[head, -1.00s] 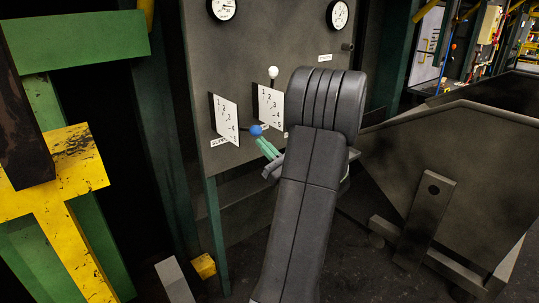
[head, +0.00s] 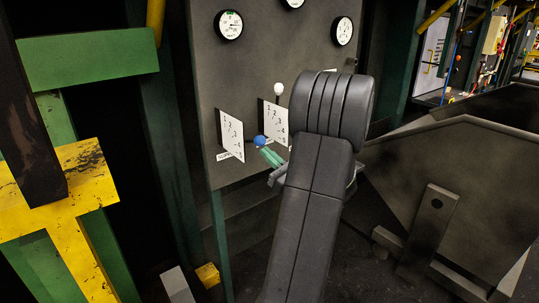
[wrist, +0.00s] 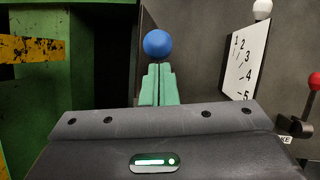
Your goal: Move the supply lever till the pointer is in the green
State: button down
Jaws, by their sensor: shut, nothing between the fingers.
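The supply lever's blue knob (head: 260,141) stands out in front of the panel, just right of the numbered plate (head: 231,136) with the supply label under it. My gripper (head: 265,151) has teal fingers, pressed together, with tips just below and right of the knob. In the wrist view, the blue knob (wrist: 157,44) is straight beyond the fingertips (wrist: 158,66); I cannot tell whether they touch. The lever's shaft is hidden. The left gauge (head: 229,25) has a green band at its top; its pointer is too small to read surely.
A white knob (head: 278,88) stands above a second numbered plate (head: 275,124). A red knob (wrist: 315,80) is at the wrist view's right edge. Another gauge (head: 342,31) is at upper right. A yellow and green frame (head: 80,180) stands at left; a grey metal housing (head: 450,170) at right.

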jog(key=shift+f, duration=0.15)
jog(key=w+f+b+v, duration=0.1)
jog(key=f+b+v, duration=0.1)
jog(key=v, duration=1)
jog(key=shift+s+f+b, duration=0.2)
jog(key=shift+f+b, duration=0.25)
jog(key=shift+b, duration=0.25)
jog(key=s+r+p+x, duration=0.1)
jog(key=r+p+x, duration=0.1)
jog(key=x, duration=1)
jog(key=shift+w+r+p, duration=0.25)
jog(key=shift+r+p, duration=0.25)
jog(key=shift+p, duration=0.15)
